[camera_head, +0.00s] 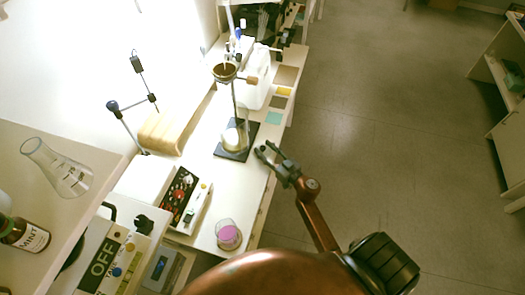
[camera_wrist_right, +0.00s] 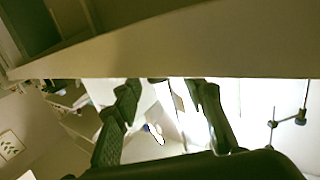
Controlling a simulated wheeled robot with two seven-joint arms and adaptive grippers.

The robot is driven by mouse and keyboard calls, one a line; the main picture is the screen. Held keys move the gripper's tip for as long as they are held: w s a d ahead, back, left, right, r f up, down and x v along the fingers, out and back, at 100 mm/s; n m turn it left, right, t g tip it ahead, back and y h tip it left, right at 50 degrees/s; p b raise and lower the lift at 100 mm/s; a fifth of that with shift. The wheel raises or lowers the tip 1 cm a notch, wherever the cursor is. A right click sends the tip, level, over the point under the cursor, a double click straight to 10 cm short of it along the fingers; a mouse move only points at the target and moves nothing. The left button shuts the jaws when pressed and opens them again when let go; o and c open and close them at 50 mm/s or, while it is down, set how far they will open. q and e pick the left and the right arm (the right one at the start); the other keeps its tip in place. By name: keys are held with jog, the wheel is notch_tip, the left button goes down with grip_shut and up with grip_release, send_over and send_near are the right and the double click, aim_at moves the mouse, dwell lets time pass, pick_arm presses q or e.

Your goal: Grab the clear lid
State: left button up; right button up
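A small clear container with a purple inside (camera_head: 228,236) stands near the front right edge of the white worktop. I cannot make out for certain a separate clear lid on it. My right gripper (camera_head: 265,150) is at the worktop's right edge, farther back than the clear container and apart from it. Its two fingers are spread with nothing held between them, and they also show apart in the right wrist view (camera_wrist_right: 165,115). My left gripper is not in view.
A stand with a dark base (camera_head: 232,153) and glassware is close left of my right gripper. A dark tray of small items (camera_head: 180,195) lies left of the container. A flask (camera_head: 58,170) and brown bottle (camera_head: 25,235) are far left. Open floor (camera_head: 385,130) lies right.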

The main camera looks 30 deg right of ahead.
jog(key=shift+w+f, duration=0.1)
jog(key=shift+w, duration=0.7)
jog(key=shift+a, duration=0.1)
jog(key=shift+c, duration=0.2)
jog(key=c, duration=0.9)
